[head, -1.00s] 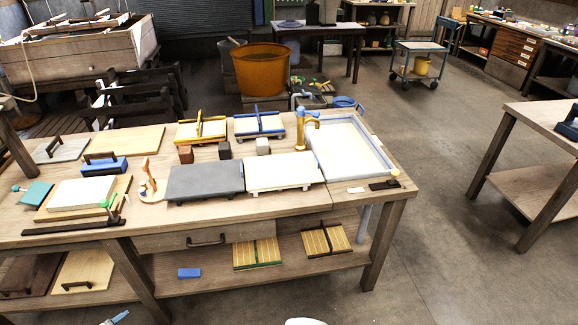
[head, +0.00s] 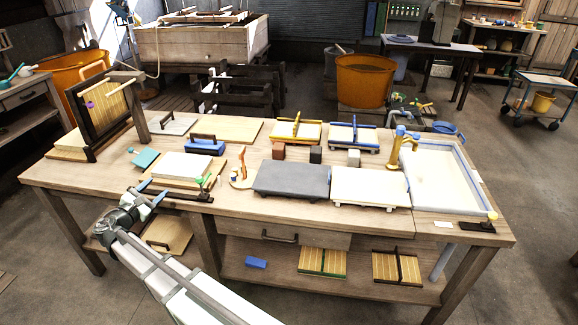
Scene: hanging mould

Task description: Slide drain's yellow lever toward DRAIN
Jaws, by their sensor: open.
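The drain's yellow lever (head: 492,216) is a small yellow knob on a black slide plate (head: 477,226) at the right front corner of the bench, in front of the pale, blue-edged basin (head: 447,181). A small white label (head: 443,224) lies left of the plate; its writing is too small to read. My gripper (head: 152,191) is open, with its blue-tipped fingers apart. It is at the bench's left front, far from the yellow lever, near another black slide (head: 185,194) with a green knob (head: 200,181). Nothing shows between the fingers.
A gold tap with blue handles (head: 402,147) stands at the basin's left side. A grey slab (head: 290,180) and a cream slab (head: 370,186) lie along the front edge. A framed screen (head: 105,107) stands upright at the left end. Open floor lies right of the bench.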

